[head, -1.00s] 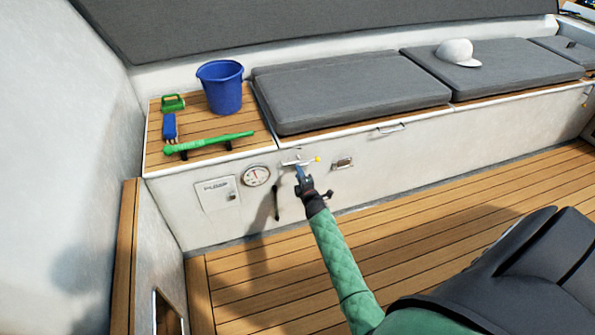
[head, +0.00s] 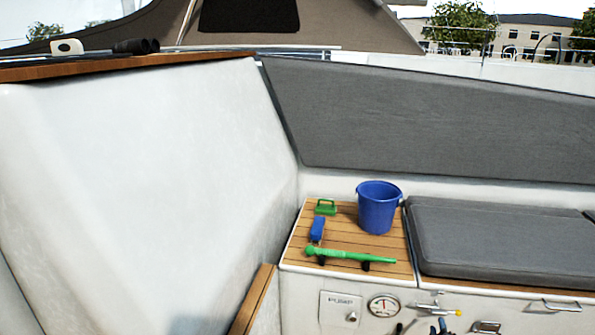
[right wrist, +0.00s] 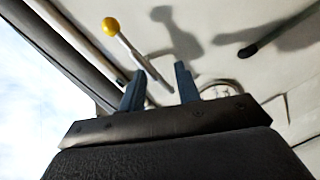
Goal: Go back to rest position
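My right gripper (head: 438,326) shows at the bottom edge of the head view, just below a metal lever with a yellow knob (head: 457,313) on the white locker front. In the right wrist view its two blue-grey fingers (right wrist: 159,70) stand apart with nothing gripped. The lever's rod, ending in the yellow knob (right wrist: 110,27), runs across the gap behind them; I cannot tell how close it is. Most of my right arm is below the head view. My left gripper is in neither view.
A blue bucket (head: 378,208), a green-handled brush (head: 325,207), a blue object (head: 317,229) and a green tube (head: 350,256) sit on the wooden locker top. A gauge (head: 384,306) is on the front. A grey seat cushion (head: 490,240) lies to the right.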

